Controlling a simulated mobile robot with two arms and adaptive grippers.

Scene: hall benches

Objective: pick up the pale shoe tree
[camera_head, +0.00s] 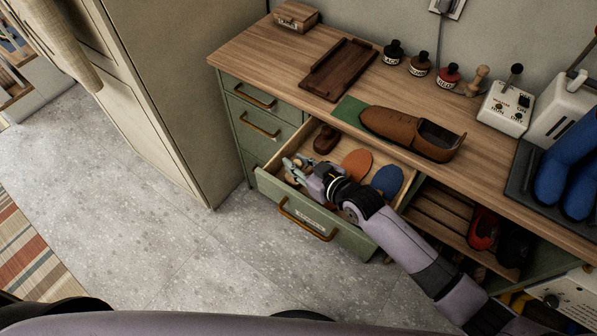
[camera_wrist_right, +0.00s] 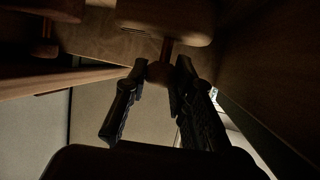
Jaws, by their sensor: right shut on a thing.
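In the head view my right gripper (camera_head: 294,166) is down inside the open drawer (camera_head: 333,243), near its front left. In the right wrist view my right gripper (camera_wrist_right: 157,76) is shut on the round knob of a wooden shoe tree (camera_wrist_right: 165,22). A thin rod joins this knob to a larger block. This is the pale shoe tree, though it looks brown in the shade. In the head view it is hidden by my gripper or too small to tell. A dark brown shoe tree (camera_head: 325,139) lies at the drawer's back left. My left gripper is not in view.
An orange insole (camera_head: 356,163) and a blue insole (camera_head: 387,181) lie in the drawer, right of my gripper. The bench top (camera_head: 262,58) above carries a brown shoe (camera_head: 412,132), a wooden tray (camera_head: 339,69) and several small bottles. Open floor (camera_head: 180,250) lies left.

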